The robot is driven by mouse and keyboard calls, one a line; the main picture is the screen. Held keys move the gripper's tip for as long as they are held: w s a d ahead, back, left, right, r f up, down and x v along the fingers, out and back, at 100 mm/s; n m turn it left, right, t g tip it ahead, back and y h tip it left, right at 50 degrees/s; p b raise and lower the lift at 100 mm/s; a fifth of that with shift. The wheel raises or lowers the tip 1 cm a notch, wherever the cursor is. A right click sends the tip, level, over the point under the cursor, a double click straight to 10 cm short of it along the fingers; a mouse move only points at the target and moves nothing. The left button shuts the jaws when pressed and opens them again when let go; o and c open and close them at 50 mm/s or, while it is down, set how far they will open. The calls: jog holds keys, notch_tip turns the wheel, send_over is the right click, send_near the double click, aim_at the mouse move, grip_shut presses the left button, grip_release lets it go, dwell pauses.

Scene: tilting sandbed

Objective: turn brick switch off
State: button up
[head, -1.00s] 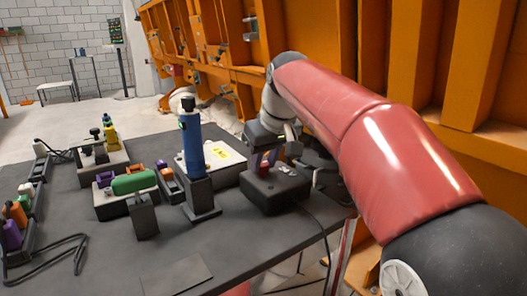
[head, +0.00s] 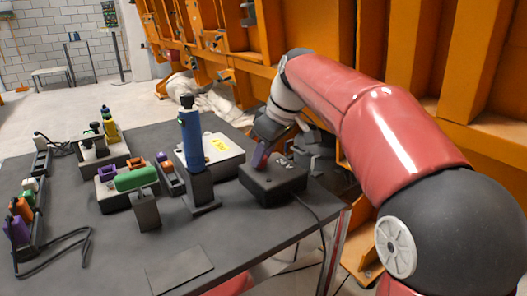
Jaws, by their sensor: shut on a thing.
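A dark grey block-shaped box (head: 275,187), which looks like the brick switch, stands at the right end of the table. A cable runs from its right side down over the table edge. My gripper (head: 263,158) points down at the top of this box. It is shut on a small purple and reddish piece (head: 261,156) at the box's upper left. The contact is small and partly hidden by my gripper, so I cannot tell the switch's position. Small light metallic parts (head: 284,162) show on the box's top, just right of my gripper.
A blue upright tool (head: 190,140) in a dark stand is left of the box, before a pale box with a yellow label (head: 220,145). A green-handled item (head: 136,180) and power strips stand further left. Orange steel framing (head: 330,95) rises behind. The table's front is mostly clear.

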jog(key=o, duration=1)
jog(key=shift+c, duration=0.2)
jog(key=p+v, duration=0.1)
jog(key=v, duration=0.6)
jog(key=shift+r, duration=0.4)
jog(key=shift+s+d, duration=0.1)
